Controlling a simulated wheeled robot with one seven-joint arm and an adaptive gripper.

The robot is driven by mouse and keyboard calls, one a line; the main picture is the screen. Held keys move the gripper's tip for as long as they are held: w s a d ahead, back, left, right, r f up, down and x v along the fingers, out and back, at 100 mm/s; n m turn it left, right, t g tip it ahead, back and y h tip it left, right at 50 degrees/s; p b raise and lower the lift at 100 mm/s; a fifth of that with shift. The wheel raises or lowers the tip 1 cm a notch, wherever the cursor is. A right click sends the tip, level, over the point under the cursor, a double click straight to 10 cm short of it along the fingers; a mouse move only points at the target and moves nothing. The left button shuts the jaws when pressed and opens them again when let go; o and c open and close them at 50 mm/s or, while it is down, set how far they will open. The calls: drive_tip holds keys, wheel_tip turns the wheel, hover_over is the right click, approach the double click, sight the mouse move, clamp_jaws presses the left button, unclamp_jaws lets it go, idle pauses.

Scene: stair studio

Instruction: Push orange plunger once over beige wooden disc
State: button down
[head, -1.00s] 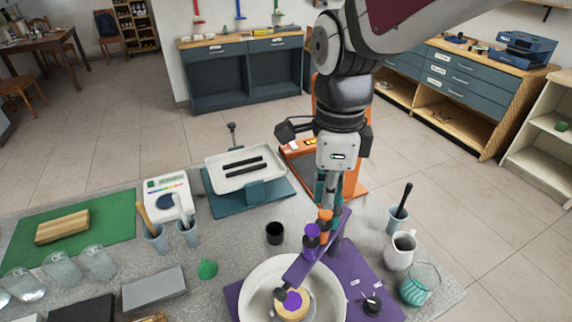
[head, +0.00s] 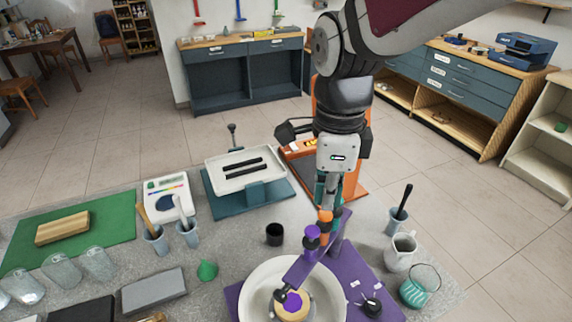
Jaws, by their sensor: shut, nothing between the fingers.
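The orange plunger (head: 325,215) is a small piece on the purple arm of a stand, behind a purple knob (head: 313,232). My gripper (head: 327,203) points down just above it with its fingers together. I cannot tell whether the fingertips touch the plunger. The beige wooden disc (head: 303,311) lies in a white round bowl (head: 254,293) at the bottom of the head view. The purple arm reaches over the bowl, and its dark end and a purple part (head: 292,301) hide much of the disc.
A white jug (head: 400,252), a glass with teal contents (head: 415,292) and a dark knob (head: 371,306) stand to the right. A black cup (head: 274,234) and a green funnel (head: 207,270) stand left of the arm. An orange stand (head: 352,172) is behind my gripper.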

sight(326, 214)
drive_tip(key=shift+f, duration=0.1)
drive_tip(key=shift+f+b, duration=0.85)
drive_tip(key=shift+f, duration=0.8)
drive_tip(key=shift+r, duration=0.2)
drive_tip(key=shift+r+p, duration=1.3)
drive_tip(key=shift+r, duration=0.25)
drive_tip(key=shift+s+r+p, duration=0.1)
drive_tip(key=shift+r+p, duration=1.3)
drive_tip(key=shift+r, duration=0.65)
drive_tip(key=shift+r+p, duration=0.5)
drive_tip(key=shift+r, duration=0.45)
